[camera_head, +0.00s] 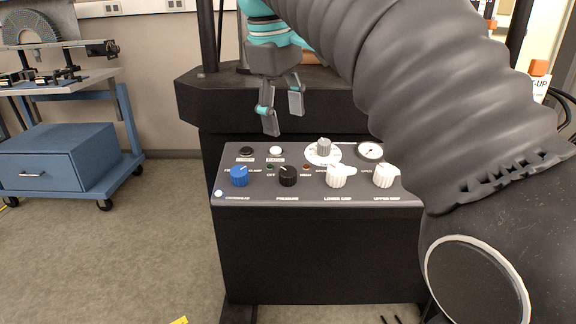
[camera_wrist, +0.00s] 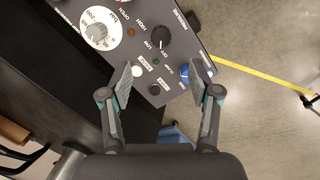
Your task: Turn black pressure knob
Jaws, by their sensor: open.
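The black pressure knob (camera_head: 287,175) sits on the front row of the grey control panel (camera_head: 300,200), between the blue knob (camera_head: 239,176) and a white lower grip knob (camera_head: 338,176). In the wrist view the black knob (camera_wrist: 160,40) is at top centre, beyond the fingertips. My gripper (camera_head: 283,118) is open and empty, above the back of the panel, its fingers pointing down. In the wrist view my gripper (camera_wrist: 160,75) has its fingers spread apart, with the black knob between and ahead of them. It does not touch the knob. The blue knob is partly hidden by a finger there.
Another white knob (camera_head: 386,175), a grey dial knob (camera_head: 323,146), a round gauge (camera_head: 370,151), and black (camera_head: 246,151) and white (camera_head: 276,151) buttons share the panel. A dark machine ledge (camera_head: 230,100) stands behind it. Open floor lies left, before a blue cart (camera_head: 60,160).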

